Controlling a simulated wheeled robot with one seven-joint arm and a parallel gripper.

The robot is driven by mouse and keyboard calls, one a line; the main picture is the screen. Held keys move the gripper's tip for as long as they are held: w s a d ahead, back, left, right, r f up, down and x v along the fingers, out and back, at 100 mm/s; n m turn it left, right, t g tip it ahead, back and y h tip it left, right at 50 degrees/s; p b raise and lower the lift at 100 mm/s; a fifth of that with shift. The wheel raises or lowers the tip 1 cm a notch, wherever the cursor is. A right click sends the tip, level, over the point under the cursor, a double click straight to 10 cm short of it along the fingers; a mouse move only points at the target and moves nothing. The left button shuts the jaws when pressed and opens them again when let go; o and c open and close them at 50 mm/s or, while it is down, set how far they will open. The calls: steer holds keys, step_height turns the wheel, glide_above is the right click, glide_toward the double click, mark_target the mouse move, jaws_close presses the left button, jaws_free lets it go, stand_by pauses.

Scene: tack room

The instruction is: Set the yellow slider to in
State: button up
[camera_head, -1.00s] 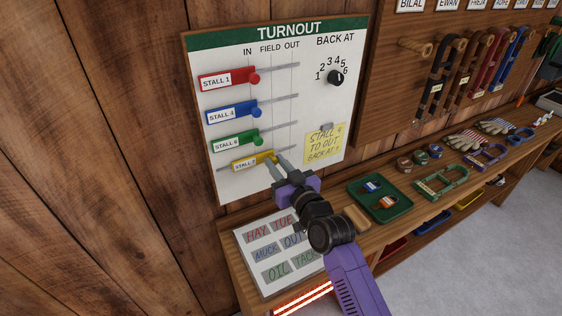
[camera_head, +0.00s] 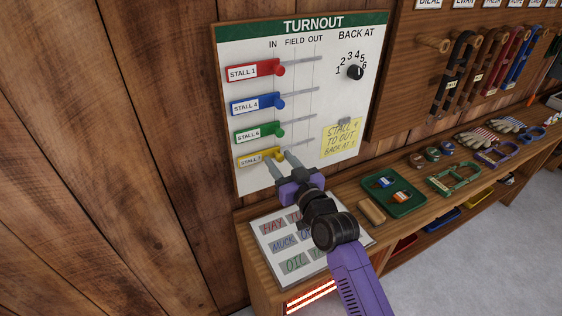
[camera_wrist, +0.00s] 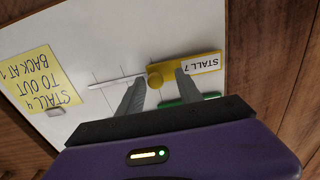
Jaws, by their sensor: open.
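The yellow slider (camera_head: 249,160), labelled STALL 7, is the lowest on the white TURNOUT board (camera_head: 343,95). Its plate and round knob line up with the three sliders above, at the IN end. My gripper (camera_head: 279,159) is open at the board, its fingers on either side of the knob. In the wrist view the slider (camera_wrist: 205,65) appears upside down, with its knob (camera_wrist: 155,78) between the fingertips of my gripper (camera_wrist: 160,80). The knob is close to the left finger; I cannot tell if they touch. The rail runs bare to the left there.
The red (camera_head: 252,70), blue (camera_head: 256,104) and green (camera_head: 258,134) sliders sit above. A dial (camera_head: 355,72) and a yellow note (camera_head: 341,138) are on the board's right. A bench below holds a label sheet (camera_head: 266,256) and a green tray (camera_head: 407,206).

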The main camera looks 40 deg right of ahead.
steer(key=b+v, duration=0.1)
steer(key=v, duration=0.7)
steer(key=shift+w+r, duration=0.1)
stand_by(0.5)
steer(key=s+a+f+n+g+y, duration=0.1)
steer(key=s+a, duration=0.5)
steer(key=s, duration=0.5)
steer(key=s+a+f+n+y, duration=0.1)
steer(key=s+a+f+y, duration=0.1)
steer(key=s+a, duration=0.4)
steer(key=s+a+f+n+g+y, duration=0.1)
steer(key=s+a, duration=0.5)
steer(key=s, duration=1)
steer(key=shift+a+f+g+y, duration=0.3)
steer(key=shift+a+f+y, duration=0.05)
steer(key=shift+y, duration=0.15)
